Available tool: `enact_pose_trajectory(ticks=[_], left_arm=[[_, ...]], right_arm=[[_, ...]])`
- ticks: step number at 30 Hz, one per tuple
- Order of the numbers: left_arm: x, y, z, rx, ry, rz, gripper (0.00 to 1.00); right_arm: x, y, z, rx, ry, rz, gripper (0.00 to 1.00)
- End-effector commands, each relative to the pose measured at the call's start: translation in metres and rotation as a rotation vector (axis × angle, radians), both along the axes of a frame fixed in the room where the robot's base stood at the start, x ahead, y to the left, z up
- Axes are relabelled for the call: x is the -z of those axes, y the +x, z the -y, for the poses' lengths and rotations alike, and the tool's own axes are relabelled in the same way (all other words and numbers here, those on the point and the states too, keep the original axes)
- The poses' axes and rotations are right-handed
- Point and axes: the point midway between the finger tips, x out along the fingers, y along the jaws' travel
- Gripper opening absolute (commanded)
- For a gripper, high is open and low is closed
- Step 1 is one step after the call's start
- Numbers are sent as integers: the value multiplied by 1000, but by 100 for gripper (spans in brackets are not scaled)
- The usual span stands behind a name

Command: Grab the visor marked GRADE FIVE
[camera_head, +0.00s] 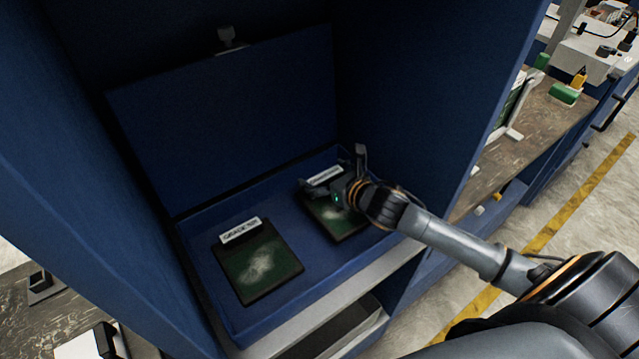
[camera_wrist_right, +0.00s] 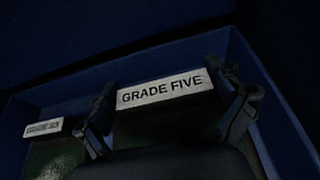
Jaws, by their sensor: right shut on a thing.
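The visor marked GRADE FIVE (camera_head: 345,224) is a dark green plate with a pale smudge and a white label at its far edge. It lies at the right in a blue box, partly hidden by my right gripper (camera_head: 336,178). In the right wrist view its label (camera_wrist_right: 163,90) reads GRADE FIVE, and the fingers of my right gripper (camera_wrist_right: 175,108) stand at its left and right sides, shut on it. A similar visor marked GRADE SIX (camera_head: 260,264) lies to the left in the box; its label also shows in the right wrist view (camera_wrist_right: 43,128). My left gripper is out of view.
The blue box (camera_head: 196,222) has its lid (camera_head: 225,120) raised at the back. It stands in a blue cabinet whose side walls (camera_head: 440,90) close in on the left and right. A pale ledge (camera_head: 330,297) runs along the front. A workbench stands at the right.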

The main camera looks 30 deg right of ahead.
Motion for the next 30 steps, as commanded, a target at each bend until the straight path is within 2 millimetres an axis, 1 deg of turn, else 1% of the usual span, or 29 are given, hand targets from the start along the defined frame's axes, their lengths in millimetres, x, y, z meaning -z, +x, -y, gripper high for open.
enact_pose_trajectory(ticks=[1, 3, 7, 8, 10, 15, 22, 30], left_arm=[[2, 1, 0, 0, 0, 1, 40], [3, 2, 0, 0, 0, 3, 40], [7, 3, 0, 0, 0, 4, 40], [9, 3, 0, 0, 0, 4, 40], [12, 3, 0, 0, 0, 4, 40], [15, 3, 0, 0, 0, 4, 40], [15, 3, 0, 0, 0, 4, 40], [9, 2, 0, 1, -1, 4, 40]], right_arm=[[-10, -9, 3, -5, -6, 2, 55], [-24, -20, 6, -6, -8, 2, 55], [-47, -41, 11, -6, -7, -1, 55], [-47, -48, 14, -4, -8, -4, 55], [-52, -62, 16, -7, -6, -4, 55], [-64, -84, 23, -5, -3, -6, 55], [-75, -104, 29, -5, -2, -4, 55], [-82, -117, 34, -1, 1, -1, 55]])
